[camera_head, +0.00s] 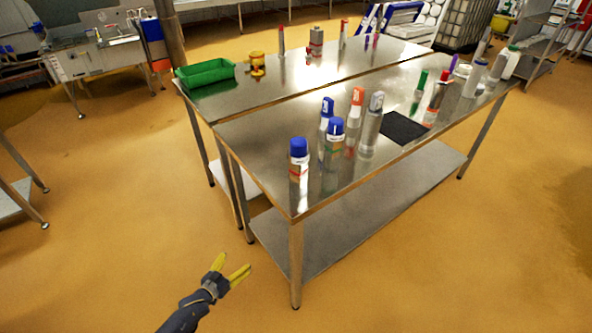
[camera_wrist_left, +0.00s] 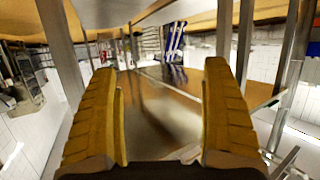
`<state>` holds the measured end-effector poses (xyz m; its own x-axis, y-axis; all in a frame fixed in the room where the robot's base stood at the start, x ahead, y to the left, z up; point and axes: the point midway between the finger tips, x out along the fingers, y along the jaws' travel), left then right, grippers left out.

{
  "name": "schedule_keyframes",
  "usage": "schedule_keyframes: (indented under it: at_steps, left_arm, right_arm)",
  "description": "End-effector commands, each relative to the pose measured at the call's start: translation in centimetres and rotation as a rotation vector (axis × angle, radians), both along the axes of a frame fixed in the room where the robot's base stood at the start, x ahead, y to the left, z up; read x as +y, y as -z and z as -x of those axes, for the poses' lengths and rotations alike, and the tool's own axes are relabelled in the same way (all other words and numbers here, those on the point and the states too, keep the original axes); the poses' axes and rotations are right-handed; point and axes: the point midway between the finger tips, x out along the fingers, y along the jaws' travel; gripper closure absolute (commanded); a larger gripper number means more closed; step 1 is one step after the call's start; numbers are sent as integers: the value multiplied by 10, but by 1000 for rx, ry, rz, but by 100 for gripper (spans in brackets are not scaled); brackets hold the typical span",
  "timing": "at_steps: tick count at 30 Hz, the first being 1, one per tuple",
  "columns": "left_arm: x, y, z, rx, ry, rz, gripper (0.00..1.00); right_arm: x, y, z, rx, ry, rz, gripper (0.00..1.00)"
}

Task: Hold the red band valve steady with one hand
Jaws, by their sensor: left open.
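My left gripper (camera_head: 231,267) is open and empty, low over the floor in front of the steel table (camera_head: 262,148), well apart from everything on it. In the left wrist view, its two yellow fingers (camera_wrist_left: 160,72) stand wide apart with nothing between them. I cannot tell for certain which thing is the red band valve. A bottle with red on it (camera_head: 437,100) stands at the right of the near table, and a grey container with a red mark (camera_head: 316,42) stands on the far table. My right gripper is not in view.
Several blue-capped bottles (camera_head: 299,160) stand near the table's front corner. An orange-topped bottle (camera_head: 354,105) and a black mat (camera_head: 403,128) are farther right. A green tray (camera_head: 205,76) and a yellow item (camera_head: 257,62) are at the back left. The floor around my left gripper is clear.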

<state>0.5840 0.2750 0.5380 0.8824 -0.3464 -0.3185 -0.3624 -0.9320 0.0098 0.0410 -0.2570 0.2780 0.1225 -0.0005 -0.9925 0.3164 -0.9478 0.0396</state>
Motion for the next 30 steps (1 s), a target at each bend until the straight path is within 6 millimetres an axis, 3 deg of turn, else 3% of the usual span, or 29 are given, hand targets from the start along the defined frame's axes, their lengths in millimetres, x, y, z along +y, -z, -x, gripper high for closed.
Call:
schedule_keyframes:
  at_steps: [1,6,15,24,28,30]
  left_arm:
    - [0,-18,-16,-35,18,18,18]
    - [-8,-76,-58,-136,95,87,18]
    - [-22,-188,-114,-286,279,206,18]
    - [-36,-309,-145,-378,527,309,18]
    - [-45,-359,-148,-384,663,338,18]
    - [-59,-378,-141,-366,767,333,18]
  right_arm:
    - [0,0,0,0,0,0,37]
    - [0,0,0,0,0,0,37]
    - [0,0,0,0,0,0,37]
    - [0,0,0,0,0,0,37]
    - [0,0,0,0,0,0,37]
    - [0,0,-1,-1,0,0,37]
